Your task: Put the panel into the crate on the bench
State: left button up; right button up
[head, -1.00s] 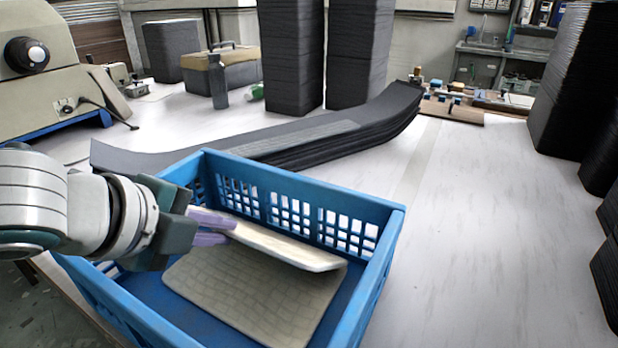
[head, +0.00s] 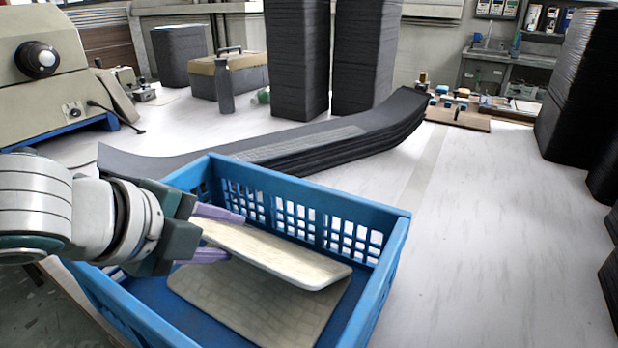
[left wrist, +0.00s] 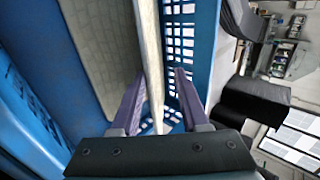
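A pale panel (head: 285,256) is inside the blue crate (head: 372,295), above and partly over a second pale panel (head: 245,302) lying on the crate floor. The upper panel is set at a tilt near the back wall; what bears it is hidden. My left gripper (head: 222,236) is open at the panel's left end, one purple finger on each side. In the left wrist view the panel (left wrist: 152,55) shows edge-on between the spread fingers (left wrist: 158,84), with gaps beside it. The crate wall (left wrist: 200,45) shows there too. My right gripper is not in view.
A stack of dark curved sheets (head: 330,142) lies just behind the crate. Tall dark stacks (head: 297,60) and a bottle (head: 223,85) stand further back. A machine (head: 45,75) is at the left. The white bench (head: 480,230) is clear right of the crate.

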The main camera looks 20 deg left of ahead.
pick_arm(q)
jog(key=p+v, duration=0.2)
jog(key=v, duration=0.7)
jog(key=shift+s+r, duration=0.2)
jog(key=shift+r, duration=0.05)
dwell(0.5)
